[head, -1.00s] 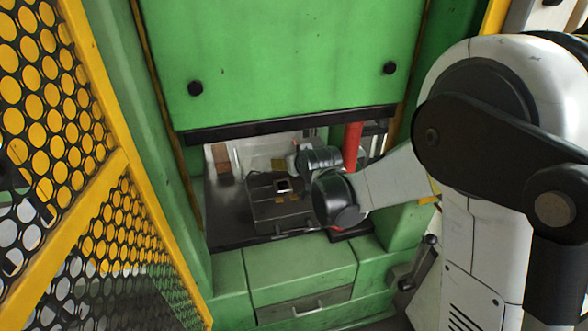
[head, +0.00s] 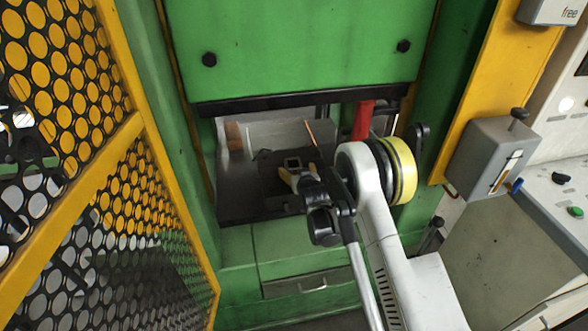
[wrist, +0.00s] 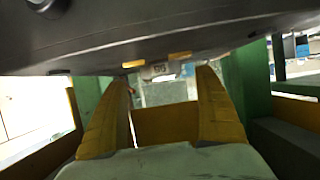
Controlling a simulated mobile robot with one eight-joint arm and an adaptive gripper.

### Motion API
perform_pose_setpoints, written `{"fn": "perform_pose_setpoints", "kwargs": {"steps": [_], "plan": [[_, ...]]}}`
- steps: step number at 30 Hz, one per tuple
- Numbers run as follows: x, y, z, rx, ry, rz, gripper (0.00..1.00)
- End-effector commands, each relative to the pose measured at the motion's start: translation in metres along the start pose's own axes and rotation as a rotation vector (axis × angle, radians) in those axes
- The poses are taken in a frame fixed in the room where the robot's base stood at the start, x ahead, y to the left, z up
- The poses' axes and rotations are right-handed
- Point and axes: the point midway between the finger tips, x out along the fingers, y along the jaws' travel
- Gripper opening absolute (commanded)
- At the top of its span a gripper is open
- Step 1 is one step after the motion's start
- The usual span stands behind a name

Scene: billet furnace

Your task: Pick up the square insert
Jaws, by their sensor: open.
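The square insert (head: 292,161) is a small light-edged square on the dark die block inside the press opening in the head view. My gripper (head: 298,171) is inside the press mouth, on the near side of the insert. Its two yellow fingers are spread apart with nothing held between them. In the wrist view my gripper (wrist: 162,78) also shows wide apart. A small grey piece appears between and beyond the fingertips there, but I cannot tell whether it is the insert. How high the fingers are over the block is unclear.
A green press ram (head: 300,50) with a black lower edge hangs above the opening. A red column (head: 363,120) stands at the right of it. A yellow mesh guard (head: 70,130) is at the left. A grey control box (head: 487,158) is at the right.

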Motion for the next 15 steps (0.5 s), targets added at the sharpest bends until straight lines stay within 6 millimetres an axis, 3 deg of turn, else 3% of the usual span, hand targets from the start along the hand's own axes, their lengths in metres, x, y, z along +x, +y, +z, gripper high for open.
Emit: {"fn": "perform_pose_setpoints", "kwargs": {"steps": [9, 15], "plan": [[0.042, -0.003, -0.003, 0.0, 0.0, 0.0, 0.81], [0.056, -0.003, -0.006, 0.0, 0.0, 0.0, 0.81]]}}
